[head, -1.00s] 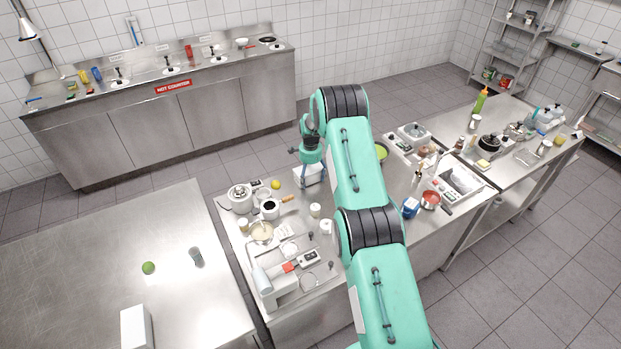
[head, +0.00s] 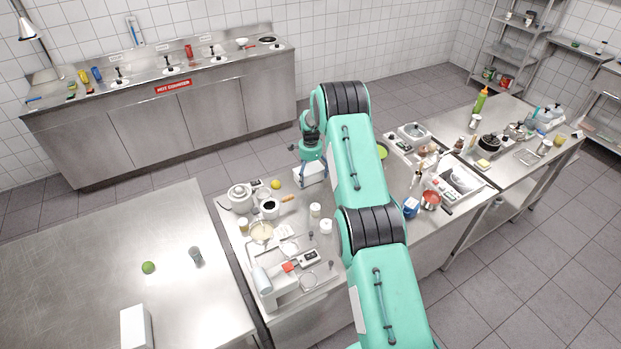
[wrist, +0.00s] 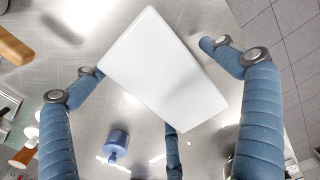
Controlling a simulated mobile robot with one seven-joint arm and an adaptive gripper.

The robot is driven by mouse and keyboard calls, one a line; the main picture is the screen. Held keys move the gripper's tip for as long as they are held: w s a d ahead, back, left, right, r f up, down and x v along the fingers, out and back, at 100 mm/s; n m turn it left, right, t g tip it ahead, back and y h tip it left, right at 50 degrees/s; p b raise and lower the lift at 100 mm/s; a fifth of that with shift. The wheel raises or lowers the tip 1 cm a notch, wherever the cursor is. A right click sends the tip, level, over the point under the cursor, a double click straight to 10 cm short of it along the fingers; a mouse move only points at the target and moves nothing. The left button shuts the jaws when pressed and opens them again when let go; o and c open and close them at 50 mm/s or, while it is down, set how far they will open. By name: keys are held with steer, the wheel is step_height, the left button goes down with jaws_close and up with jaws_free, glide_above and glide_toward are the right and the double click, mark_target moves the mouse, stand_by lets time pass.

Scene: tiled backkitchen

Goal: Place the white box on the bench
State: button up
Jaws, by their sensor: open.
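A white box (head: 312,176) sits on the steel table, towards its back edge, directly under my gripper (head: 311,167). In the wrist view the white box (wrist: 165,75) fills the middle, its broad flat top facing the camera. My gripper (wrist: 155,82) is open, with blue jointed fingers spread around the box: one at its left, one at its right, one at its lower edge. Whether any finger touches the box I cannot tell. Another white box-like block (head: 136,327) stands on the steel bench (head: 80,260) at the left.
A green lime (head: 148,267) and a small glass (head: 195,256) stand on the left bench, which is otherwise mostly clear. Near the box are a white pot (head: 269,208), a lemon (head: 276,184) and cups. A blue object (wrist: 116,146) lies nearby. The right table is crowded.

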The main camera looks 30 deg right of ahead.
step_height(320, 180, up, 11)
steer(key=shift+f+b, duration=0.2)
steer(key=shift+b, duration=0.45)
stand_by(0.4)
